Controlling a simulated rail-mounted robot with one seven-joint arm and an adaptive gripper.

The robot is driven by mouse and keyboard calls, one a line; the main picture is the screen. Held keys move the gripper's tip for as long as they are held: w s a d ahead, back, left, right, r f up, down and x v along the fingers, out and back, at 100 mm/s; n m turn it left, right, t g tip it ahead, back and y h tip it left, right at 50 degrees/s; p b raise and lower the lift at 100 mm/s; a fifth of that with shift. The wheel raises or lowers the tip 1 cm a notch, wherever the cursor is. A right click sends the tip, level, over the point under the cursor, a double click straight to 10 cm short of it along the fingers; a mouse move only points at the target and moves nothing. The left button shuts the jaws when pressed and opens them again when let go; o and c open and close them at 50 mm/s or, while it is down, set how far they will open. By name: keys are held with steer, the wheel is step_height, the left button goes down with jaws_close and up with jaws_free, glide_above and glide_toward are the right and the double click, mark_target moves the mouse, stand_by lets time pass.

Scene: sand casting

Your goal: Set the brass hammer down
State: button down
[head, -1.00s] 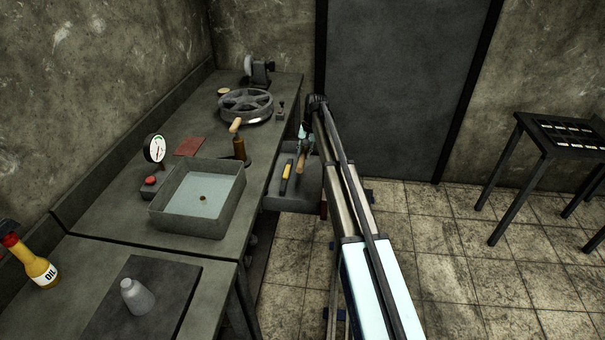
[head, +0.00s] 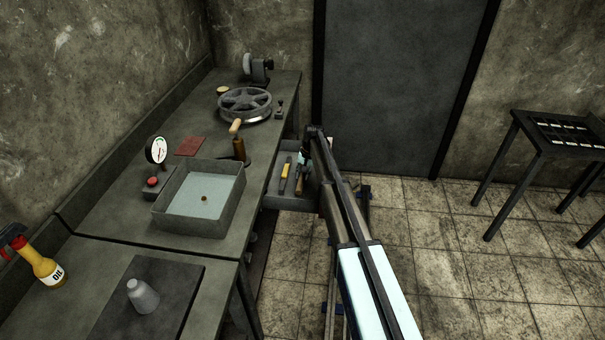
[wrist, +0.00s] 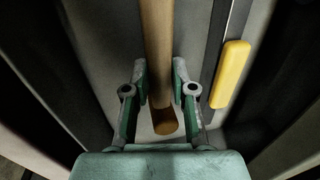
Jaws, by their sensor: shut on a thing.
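The brass hammer shows mainly as a wooden handle, a round light-brown shaft in the wrist view (wrist: 157,45). Its end points toward the camera and its head is out of that view. My gripper (wrist: 160,88) has its two fingers on either side of the handle, shut on it. In the head view the handle (head: 299,184) is small, at the open drawer (head: 290,203) beside the bench. It lies roughly parallel to a yellow-handled tool (head: 285,172). I cannot tell whether the hammer touches the drawer floor. My arm partly hides this area.
The yellow handle (wrist: 231,72) lies just right of the hammer handle in the wrist view. The drawer walls are close on both sides. The bench (head: 225,165) stands left, with a grey water tray (head: 190,222) and a spoked wheel (head: 245,103). Open tiled floor (head: 450,230) lies right.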

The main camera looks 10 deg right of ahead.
steer(key=shift+f, duration=0.1)
steer(key=c, duration=1)
jaws_free()
steer(key=shift+o, duration=0.2)
steer(key=b+v, duration=0.4)
steer(key=v, duration=0.8)
steer(key=shift+s+a, duration=0.1)
